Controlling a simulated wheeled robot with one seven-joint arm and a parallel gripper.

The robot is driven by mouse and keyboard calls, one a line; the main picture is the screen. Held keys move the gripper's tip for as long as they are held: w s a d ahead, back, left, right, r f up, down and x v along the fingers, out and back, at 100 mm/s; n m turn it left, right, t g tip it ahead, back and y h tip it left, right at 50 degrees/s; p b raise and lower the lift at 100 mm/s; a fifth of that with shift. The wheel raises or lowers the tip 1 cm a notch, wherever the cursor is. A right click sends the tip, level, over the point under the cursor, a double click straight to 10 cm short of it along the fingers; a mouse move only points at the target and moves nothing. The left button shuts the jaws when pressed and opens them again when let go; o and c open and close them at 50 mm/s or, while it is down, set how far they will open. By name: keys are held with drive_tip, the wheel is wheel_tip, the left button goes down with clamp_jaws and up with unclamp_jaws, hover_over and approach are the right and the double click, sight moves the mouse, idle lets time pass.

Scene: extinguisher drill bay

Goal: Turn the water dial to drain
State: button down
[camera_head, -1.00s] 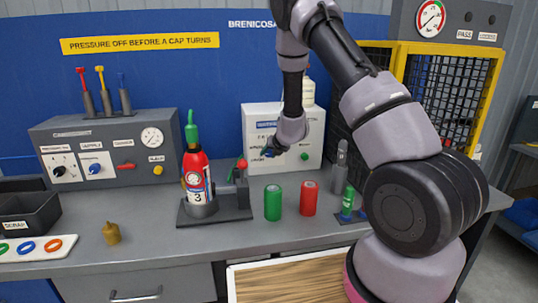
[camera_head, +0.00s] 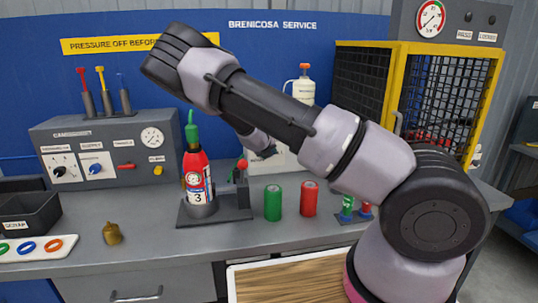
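The white box (camera_head: 284,162) that carries the dial labels stands at the back of the bench, mostly hidden behind my arm. Its dial and lettering are hidden now. My gripper (camera_head: 268,153) is a small dark shape in front of the box, at its left part. I cannot tell whether it touches anything or whether its fingers are open or shut. A grey panel (camera_head: 110,178) at the left has a black knob (camera_head: 58,171), a blue knob (camera_head: 96,168) and a gauge.
A red extinguisher (camera_head: 196,172) stands in a dark holder, left of my gripper. A green can (camera_head: 273,203) and a red can (camera_head: 309,198) stand in front of the box. A yellow-framed cage (camera_head: 399,46) is at the right. A brass piece (camera_head: 112,233) lies front left.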

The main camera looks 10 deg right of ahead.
drive_tip(key=shift+f, duration=0.1)
idle(0.6)
drive_tip(key=shift+c, duration=1.9)
unclamp_jaws()
drive_tip(key=v, duration=1)
drive_tip(key=shift+s+a, duration=0.2)
drive_tip(key=shift+s, duration=0.15)
